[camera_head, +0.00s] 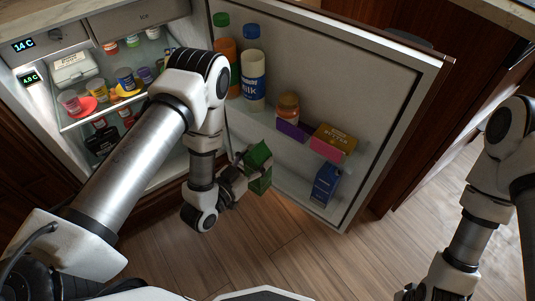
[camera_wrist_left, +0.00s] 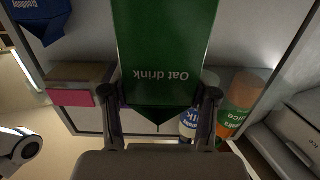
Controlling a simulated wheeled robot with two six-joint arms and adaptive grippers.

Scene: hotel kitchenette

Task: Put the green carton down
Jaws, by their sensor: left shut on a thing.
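The green carton (camera_head: 259,167), labelled "Oat drink", is held in front of the lower part of the open fridge door. In the left wrist view the carton (camera_wrist_left: 165,50) fills the top middle, its lettering upside down. My left gripper (camera_head: 238,179) is shut on it, with one finger on each side. It also shows in the left wrist view (camera_wrist_left: 164,100). I cannot tell whether the carton touches the door shelf. Of my right arm, the lower links show at the right edge in the head view; its fingertips are not visible.
The door holds a milk bottle (camera_head: 253,80), an orange bottle with a green cap (camera_head: 226,60), a brown jar (camera_head: 288,107), a butter box (camera_head: 334,140) and a blue carton (camera_head: 325,185). Fridge shelves (camera_head: 118,103) at left hold several small items. Lower door space between carton and blue carton looks clear.

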